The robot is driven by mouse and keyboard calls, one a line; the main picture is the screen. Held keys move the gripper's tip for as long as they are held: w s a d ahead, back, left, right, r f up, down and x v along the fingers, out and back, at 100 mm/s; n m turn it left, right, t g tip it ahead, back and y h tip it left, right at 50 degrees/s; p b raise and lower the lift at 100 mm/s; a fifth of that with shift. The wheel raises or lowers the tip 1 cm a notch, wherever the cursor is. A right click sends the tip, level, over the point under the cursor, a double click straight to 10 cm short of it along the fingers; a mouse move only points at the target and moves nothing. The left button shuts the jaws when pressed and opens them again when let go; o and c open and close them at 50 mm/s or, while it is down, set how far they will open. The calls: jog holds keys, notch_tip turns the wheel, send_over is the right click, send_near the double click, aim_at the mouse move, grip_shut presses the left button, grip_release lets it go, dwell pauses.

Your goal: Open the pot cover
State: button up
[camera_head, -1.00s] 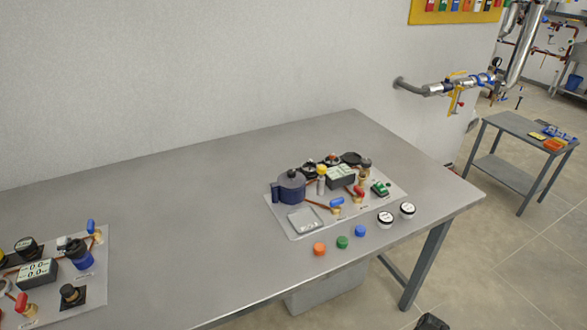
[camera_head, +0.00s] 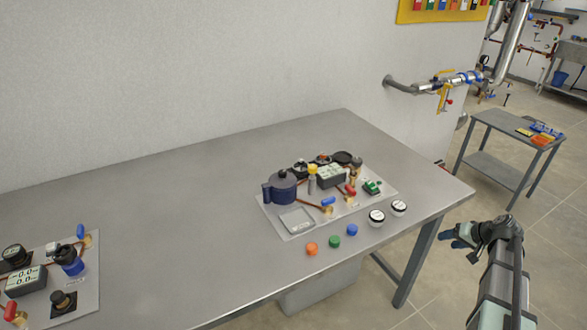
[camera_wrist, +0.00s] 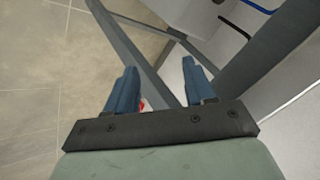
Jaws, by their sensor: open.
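The pot (camera_head: 284,187) is a dark blue cylinder with its cover (camera_head: 282,175) on top. It stands at the left back of a light panel on the grey table. My gripper (camera_head: 450,240) is at the right of the head view, beyond the table's right edge and well away from the pot. In the wrist view my gripper (camera_wrist: 160,95) shows two blue fingers spread wide with nothing between them. The pot is not in the wrist view.
The panel (camera_head: 298,234) also carries valves and a small display (camera_head: 330,176). Orange (camera_head: 312,248), green (camera_head: 335,242) and blue (camera_head: 352,230) caps and two white gauges (camera_head: 377,217) lie in front. A second panel (camera_head: 85,290) is at the left. The table's middle (camera_head: 180,220) is clear.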

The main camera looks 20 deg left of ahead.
jog(key=w+d+r+t, duration=0.25)
jog(key=w+r, duration=0.25)
jog(key=r, duration=0.5)
jog(key=w+a+r+n+g, duration=0.1)
jog(key=a+r+n, duration=0.1)
jog(key=a+r, duration=0.1)
jog(key=a+r+n, duration=0.2)
jog(key=a, duration=0.4)
jog(key=w+a+r+n+g+y, duration=0.1)
jog(key=a+r+n, duration=0.1)
jog(key=a, duration=0.3)
jog(key=shift+w+a+r+g, duration=0.15)
jog(key=shift+r+g, duration=0.05)
jog(key=shift+r, duration=0.2)
jog(key=shift+w+a+r+g, duration=0.1)
jog(key=shift+w+r+g, duration=0.05)
jog(key=shift+r, duration=0.25)
jog(key=s+a+r+n+g, duration=0.1)
jog(key=a+r+n, duration=0.15)
jog(key=a, duration=0.55)
jog(key=s+a+r+n+g, duration=0.1)
jog(key=a+r+n, duration=0.15)
jog(key=a, duration=0.45)
jog(key=n+g+h, duration=0.2)
jog(key=n+g, duration=0.1)
jog(key=n, duration=0.5)
send_near(283, 171)
jog(key=x, duration=0.8)
jog(key=shift+s+f, duration=0.15)
jog(key=shift+f, duration=0.1)
